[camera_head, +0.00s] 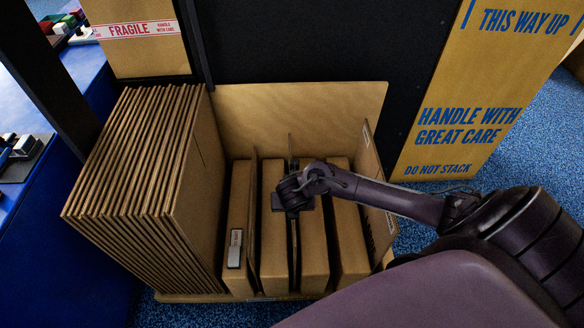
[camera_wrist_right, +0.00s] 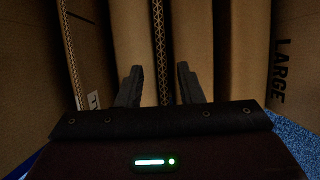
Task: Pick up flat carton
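Several flat brown cartons (camera_head: 276,230) stand on edge in a wooden rack in the head view, with gaps between them. My right gripper (camera_head: 291,196) reaches in from the right and points down over the middle cartons. In the right wrist view the two dark fingers of the gripper (camera_wrist_right: 160,85) are apart. The edge of a flat carton (camera_wrist_right: 160,45), with its corrugated layers showing, runs between and beyond the fingertips. I cannot tell whether the fingers touch it. My left gripper is not in view.
A thick stack of flat cartons (camera_head: 150,150) leans on edge at the left of the rack. A plywood panel (camera_head: 300,105) closes the back. A large printed carton (camera_head: 480,90) stands at the right. Blue carpet (camera_head: 420,235) shows beside the rack.

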